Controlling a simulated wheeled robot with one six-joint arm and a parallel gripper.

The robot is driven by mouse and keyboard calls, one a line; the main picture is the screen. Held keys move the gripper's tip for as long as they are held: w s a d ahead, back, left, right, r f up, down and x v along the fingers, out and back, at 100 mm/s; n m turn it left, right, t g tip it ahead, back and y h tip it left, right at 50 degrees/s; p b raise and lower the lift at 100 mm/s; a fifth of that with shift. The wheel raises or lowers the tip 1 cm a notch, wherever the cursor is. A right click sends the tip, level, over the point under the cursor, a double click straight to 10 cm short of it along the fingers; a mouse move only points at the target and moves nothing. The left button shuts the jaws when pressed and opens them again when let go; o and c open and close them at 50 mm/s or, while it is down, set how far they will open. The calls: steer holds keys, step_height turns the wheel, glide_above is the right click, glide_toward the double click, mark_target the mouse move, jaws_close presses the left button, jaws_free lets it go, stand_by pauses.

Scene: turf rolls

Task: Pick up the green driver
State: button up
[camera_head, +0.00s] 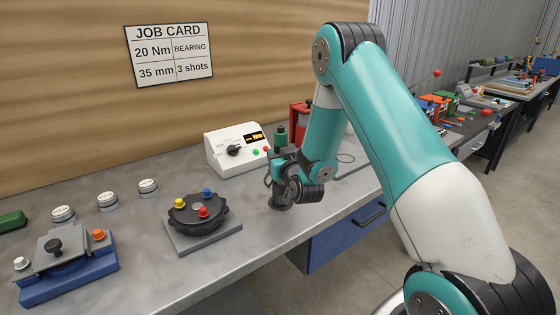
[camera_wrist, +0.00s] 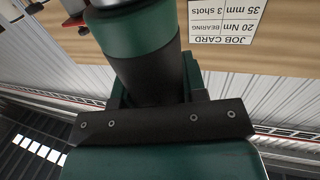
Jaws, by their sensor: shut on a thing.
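The green driver (camera_head: 280,133) is upright in my gripper (camera_head: 283,180), near the right part of the bench. Its green top shows above the jaws in the head view, and a dark lower end shows beneath them. My gripper is shut on the driver, and its fingers hide the middle of it. In the wrist view the driver (camera_wrist: 140,38) fills the centre, as a green and black cylinder very close to the camera. Whether its lower end touches the bench I cannot tell.
A white control box (camera_head: 236,150) stands just behind and left of my gripper. A dark round fixture (camera_head: 197,216) with coloured knobs lies to the left, and a blue-based fixture (camera_head: 68,268) is farther left. A red object (camera_head: 301,117) is behind. Bare bench (camera_head: 145,245) lies between the fixtures.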

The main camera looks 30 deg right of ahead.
step_height(320, 180, up, 20)
steer(key=p, duration=1.8)
steer(key=shift+r+p, duration=0.1)
steer(key=shift+p, duration=0.3)
